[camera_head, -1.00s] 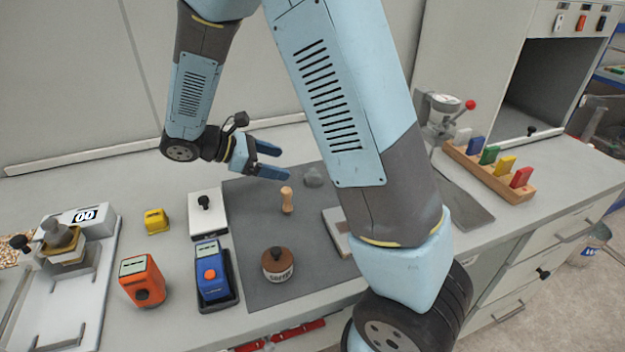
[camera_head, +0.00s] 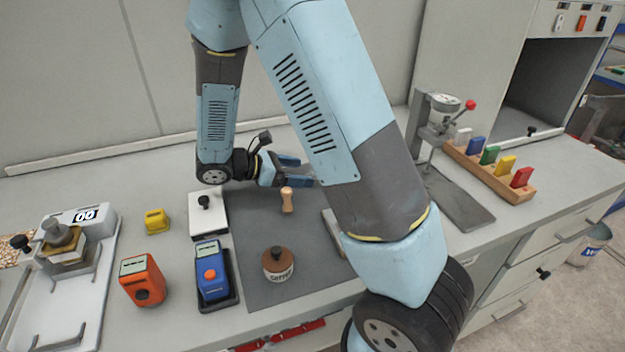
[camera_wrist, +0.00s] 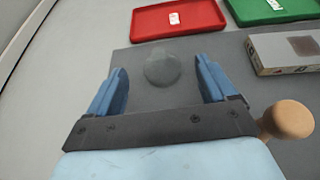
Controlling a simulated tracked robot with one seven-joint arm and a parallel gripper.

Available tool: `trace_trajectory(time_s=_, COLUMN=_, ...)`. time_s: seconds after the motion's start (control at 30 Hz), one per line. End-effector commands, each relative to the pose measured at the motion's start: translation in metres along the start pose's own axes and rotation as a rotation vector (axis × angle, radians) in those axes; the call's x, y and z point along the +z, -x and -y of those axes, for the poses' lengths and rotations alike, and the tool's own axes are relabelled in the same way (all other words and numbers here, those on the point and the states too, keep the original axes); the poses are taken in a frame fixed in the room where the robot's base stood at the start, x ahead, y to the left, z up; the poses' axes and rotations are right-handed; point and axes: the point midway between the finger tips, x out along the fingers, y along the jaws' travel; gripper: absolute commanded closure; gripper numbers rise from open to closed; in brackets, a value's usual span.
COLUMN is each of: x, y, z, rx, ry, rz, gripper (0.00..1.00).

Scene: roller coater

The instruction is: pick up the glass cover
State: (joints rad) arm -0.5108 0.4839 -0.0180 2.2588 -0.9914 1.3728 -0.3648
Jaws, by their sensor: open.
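The glass cover (camera_wrist: 162,68) is a clear, round dome on the dark grey mat (camera_wrist: 130,60). My gripper (camera_wrist: 160,76) is open, and in the wrist view its two blue fingers show to the left and right of the cover, which appears centred between the fingertips. No finger is seen touching it. In the head view my gripper (camera_head: 298,172) hangs low over the back of the mat, and the cover is mostly hidden there by the fingers and my arm.
A wooden-handled tool (camera_wrist: 287,120) stands close to the right finger; it also shows in the head view (camera_head: 287,200). A grey box (camera_wrist: 285,52), a red tray (camera_wrist: 178,18) and a green tray (camera_wrist: 275,8) lie farther off. A brown-capped jar (camera_head: 278,265) stands nearer the front.

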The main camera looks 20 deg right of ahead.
Motion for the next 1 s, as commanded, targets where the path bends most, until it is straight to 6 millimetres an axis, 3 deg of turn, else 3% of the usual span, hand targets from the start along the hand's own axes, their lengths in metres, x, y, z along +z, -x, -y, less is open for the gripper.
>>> trace_trajectory(time_s=0.17, x=-0.001, y=-0.009, z=0.000, rx=-0.001, ry=0.001, rz=0.002, gripper=0.15)
trace_trajectory(time_s=0.5, x=-0.003, y=-0.051, z=0.000, rx=-0.002, ry=0.001, rz=0.001, gripper=0.15)
trace_trajectory(time_s=0.73, x=-0.003, y=-0.053, z=0.000, rx=-0.001, ry=0.000, rz=0.000, gripper=0.15)
trace_trajectory(time_s=1.0, x=-0.003, y=-0.053, z=0.000, rx=-0.001, ry=0.000, rz=0.000, gripper=0.39)
